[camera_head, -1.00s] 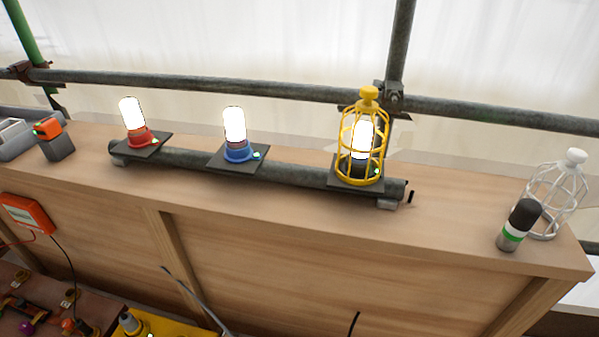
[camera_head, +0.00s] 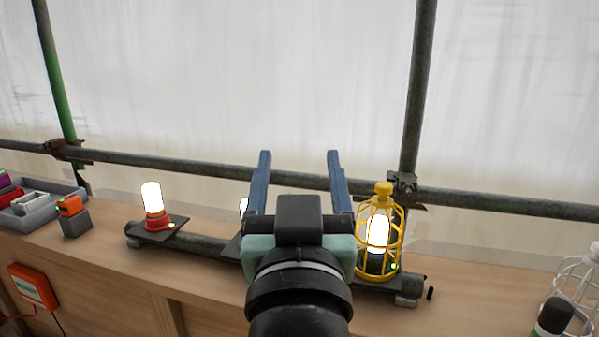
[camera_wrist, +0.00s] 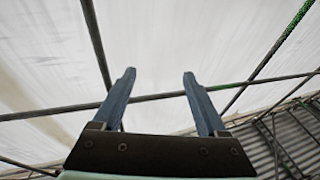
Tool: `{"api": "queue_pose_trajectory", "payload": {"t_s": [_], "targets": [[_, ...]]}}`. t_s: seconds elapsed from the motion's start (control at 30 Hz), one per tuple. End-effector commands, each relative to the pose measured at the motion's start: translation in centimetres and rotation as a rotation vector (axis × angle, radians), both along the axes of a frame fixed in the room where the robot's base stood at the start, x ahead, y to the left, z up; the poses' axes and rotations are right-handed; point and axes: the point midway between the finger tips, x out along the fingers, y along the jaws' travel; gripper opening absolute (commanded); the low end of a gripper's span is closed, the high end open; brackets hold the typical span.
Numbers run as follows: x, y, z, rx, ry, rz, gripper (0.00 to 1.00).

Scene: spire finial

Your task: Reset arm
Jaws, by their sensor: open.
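My gripper (camera_head: 299,157) is open and empty, its two blue fingers spread and pointing up and away in the head view. It stands in front of the lamp bar and hides most of the middle lamp. In the wrist view my gripper (camera_wrist: 158,75) has only the pale sheeting and scaffold pipes beyond its fingers. A lit lamp with a red base (camera_head: 155,208) is to the left. A lit lamp inside a yellow cage (camera_head: 365,236) is just right of my gripper.
The wooden shelf (camera_head: 480,285) bears a white cage (camera_head: 578,285) and a dark cylinder (camera_head: 552,318) at the right. A grey tray (camera_head: 40,212) and an orange-topped block (camera_head: 73,217) are at the left. A horizontal scaffold pipe (camera_head: 180,164) and an upright pipe (camera_head: 416,90) stand behind.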

Motion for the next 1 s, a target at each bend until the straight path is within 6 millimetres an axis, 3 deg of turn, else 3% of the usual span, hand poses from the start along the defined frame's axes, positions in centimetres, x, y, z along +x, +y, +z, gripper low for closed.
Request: {"api": "queue_pose_trajectory", "payload": {"t_s": [0.03, 0.1, 0.23, 0.3, 0.7, 0.83, 1.0], "targets": [[-1.8, 0.0, 3.9, 0.001, -0.125, 0.0, 0.75], [-4.6, 0.0, 8.4, 0.001, -0.289, 0.0, 0.75], [-11.5, 0.0, 15.8, 0.003, -0.595, 0.0, 0.75], [-10.6, 0.0, 19.3, 0.002, -0.563, 0.001, 0.75], [-10.4, 0.0, 31.2, 0.003, -0.555, 0.002, 0.75], [-10.3, 0.0, 34.2, 0.003, -0.554, 0.002, 0.75], [-10.3, 0.0, 36.3, 0.003, -0.553, 0.002, 0.75]]}}
